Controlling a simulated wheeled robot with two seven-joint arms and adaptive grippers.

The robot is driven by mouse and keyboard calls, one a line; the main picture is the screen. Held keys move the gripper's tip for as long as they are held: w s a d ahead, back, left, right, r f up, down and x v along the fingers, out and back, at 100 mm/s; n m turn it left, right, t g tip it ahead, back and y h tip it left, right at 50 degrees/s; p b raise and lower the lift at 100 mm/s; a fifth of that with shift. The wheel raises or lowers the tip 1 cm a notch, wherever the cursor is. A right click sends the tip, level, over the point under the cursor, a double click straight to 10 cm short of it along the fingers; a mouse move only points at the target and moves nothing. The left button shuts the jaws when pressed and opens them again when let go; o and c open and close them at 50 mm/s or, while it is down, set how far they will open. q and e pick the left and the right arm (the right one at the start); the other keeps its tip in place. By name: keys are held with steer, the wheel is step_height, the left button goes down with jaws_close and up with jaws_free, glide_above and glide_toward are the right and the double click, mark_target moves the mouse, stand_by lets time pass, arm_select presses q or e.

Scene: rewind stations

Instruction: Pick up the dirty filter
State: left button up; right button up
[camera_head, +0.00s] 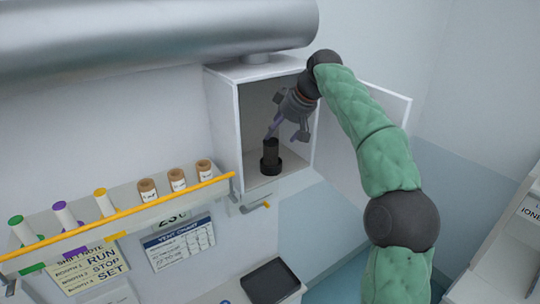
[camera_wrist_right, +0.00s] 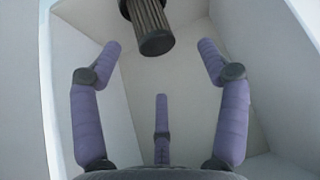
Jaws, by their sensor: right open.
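The dirty filter (camera_head: 271,154) is a dark, ribbed cylinder standing upright on a wider black base inside an open white cabinet (camera_head: 225,130). In the right wrist view the filter (camera_wrist_right: 151,27) shows at the top, ahead of the fingers and apart from them. My right gripper (camera_head: 284,130) is at the cabinet's opening, just above and to the right of the filter. Its purple fingers (camera_wrist_right: 160,75) are spread open with nothing between them. My left gripper is not in view.
The cabinet door (camera_head: 385,105) stands open on the right, behind my right arm. A large metal duct (camera_head: 150,35) runs above. A shelf with a yellow rail (camera_head: 130,211) holds several spools and jars at left. A black tray (camera_head: 270,282) lies below.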

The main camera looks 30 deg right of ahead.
mark_target(273, 141)
steer(key=x, duration=0.2)
steer(key=shift+w+f, duration=0.15)
steer(key=shift+w, duration=0.3)
steer(key=x, duration=0.1)
steer(key=p+x, duration=0.1)
steer(key=x, duration=0.1)
steer(key=shift+d+f, duration=0.3)
steer(key=shift+f, duration=0.15)
steer(key=shift+w+a+f, duration=0.1)
steer(key=shift+w+f, duration=0.3)
steer(key=shift+s, duration=0.15)
steer(key=c, duration=0.4)
jaws_close()
steer(key=shift+r, duration=0.1)
